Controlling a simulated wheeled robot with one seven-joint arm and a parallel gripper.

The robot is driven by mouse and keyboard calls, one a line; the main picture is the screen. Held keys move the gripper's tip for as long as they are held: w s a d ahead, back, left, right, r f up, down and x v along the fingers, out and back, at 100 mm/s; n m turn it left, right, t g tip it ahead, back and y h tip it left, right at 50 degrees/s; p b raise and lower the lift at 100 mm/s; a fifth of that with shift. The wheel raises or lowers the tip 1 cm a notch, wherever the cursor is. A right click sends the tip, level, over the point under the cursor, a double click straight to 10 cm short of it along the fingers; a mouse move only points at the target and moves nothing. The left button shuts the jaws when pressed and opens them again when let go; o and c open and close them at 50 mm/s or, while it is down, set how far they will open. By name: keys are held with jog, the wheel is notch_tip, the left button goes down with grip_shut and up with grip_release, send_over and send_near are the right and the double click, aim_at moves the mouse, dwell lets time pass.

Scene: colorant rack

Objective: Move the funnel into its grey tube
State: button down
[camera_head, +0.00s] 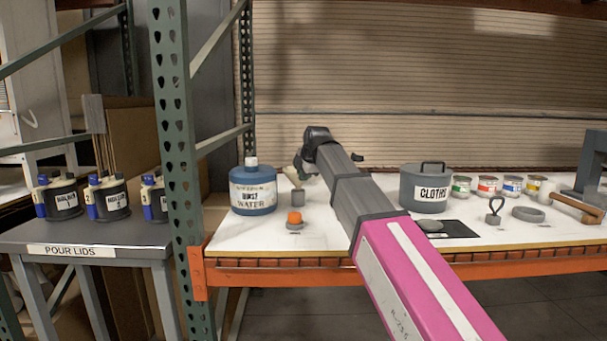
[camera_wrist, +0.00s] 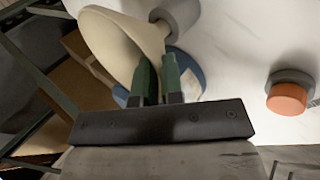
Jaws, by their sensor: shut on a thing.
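The cream funnel (camera_wrist: 118,42) fills the upper left of the wrist view, its narrow end toward the grey tube (camera_wrist: 182,14). My gripper (camera_wrist: 159,72) is shut on the funnel's side with its two green fingers. In the head view the funnel (camera_head: 291,174) shows partly behind my gripper (camera_head: 303,168), right above the upright grey tube (camera_head: 298,197) on the white shelf. The narrow end is at or close over the tube's mouth; I cannot tell whether it is inside.
A blue water container (camera_head: 252,192) stands left of the tube. An orange-topped knob (camera_head: 295,217) sits in front of it. A grey cloths pot (camera_head: 424,189) and several small cans (camera_head: 487,186) stand to the right. A green rack post (camera_head: 174,130) rises at the left.

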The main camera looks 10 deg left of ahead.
jog(key=shift+f, duration=0.85)
jog(key=c, duration=1.2)
grip_release()
jog(key=shift+o, duration=0.2)
